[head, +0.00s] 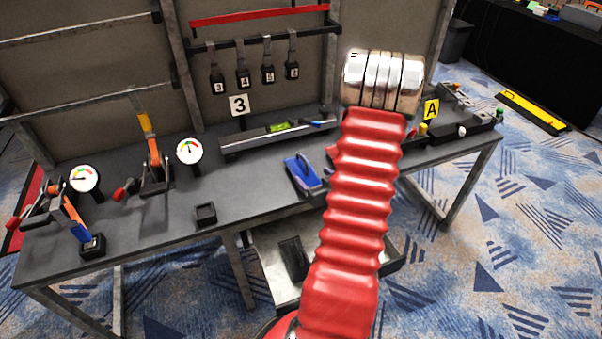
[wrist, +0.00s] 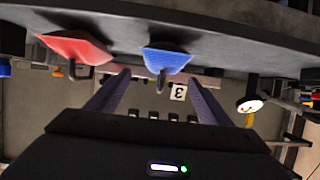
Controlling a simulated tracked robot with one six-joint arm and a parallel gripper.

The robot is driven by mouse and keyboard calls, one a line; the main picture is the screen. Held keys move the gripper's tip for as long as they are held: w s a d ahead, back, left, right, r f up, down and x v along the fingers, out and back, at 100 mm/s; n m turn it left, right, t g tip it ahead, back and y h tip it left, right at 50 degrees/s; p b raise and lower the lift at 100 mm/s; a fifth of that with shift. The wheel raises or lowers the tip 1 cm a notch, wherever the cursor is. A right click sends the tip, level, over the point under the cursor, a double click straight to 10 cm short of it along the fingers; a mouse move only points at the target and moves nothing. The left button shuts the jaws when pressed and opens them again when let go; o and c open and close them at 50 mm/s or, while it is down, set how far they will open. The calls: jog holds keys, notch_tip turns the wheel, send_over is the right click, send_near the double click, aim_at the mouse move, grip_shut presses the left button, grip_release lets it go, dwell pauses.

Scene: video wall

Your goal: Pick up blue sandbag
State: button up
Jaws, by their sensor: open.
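The blue sandbag (wrist: 167,60) with a dark loop handle is in the wrist view, upper middle. In the head view the blue sandbag (head: 298,170) lies on the grey bench, left of my red arm. My gripper (wrist: 158,77) is open, its two fingers apart, with the blue sandbag beyond and between their tips. Nothing is held. A red sandbag (wrist: 76,48) with a similar handle is left of the blue one in the wrist view. In the head view my arm hides my gripper and most of the red sandbag.
The bench (head: 250,192) carries a small black box (head: 205,214), gauges (head: 189,151), clamps (head: 155,165) and a long grey level (head: 270,137). Numbered tags (head: 243,81) hang from a rack behind. Yellow sign A (head: 431,110) stands at the right.

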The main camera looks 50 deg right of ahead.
aim_at(302, 166)
jog(key=shift+x, duration=2.3)
jog(key=x, duration=0.4)
jog(key=shift+w+a+r, duration=0.15)
jog(key=shift+w+r, duration=0.15)
jog(key=shift+w+d+f, duration=0.2)
jog(key=shift+w+d, duration=0.1)
jog(key=shift+w, duration=0.15)
jog(key=shift+c, duration=0.5)
grip_shut()
jog(key=shift+r, duration=0.1)
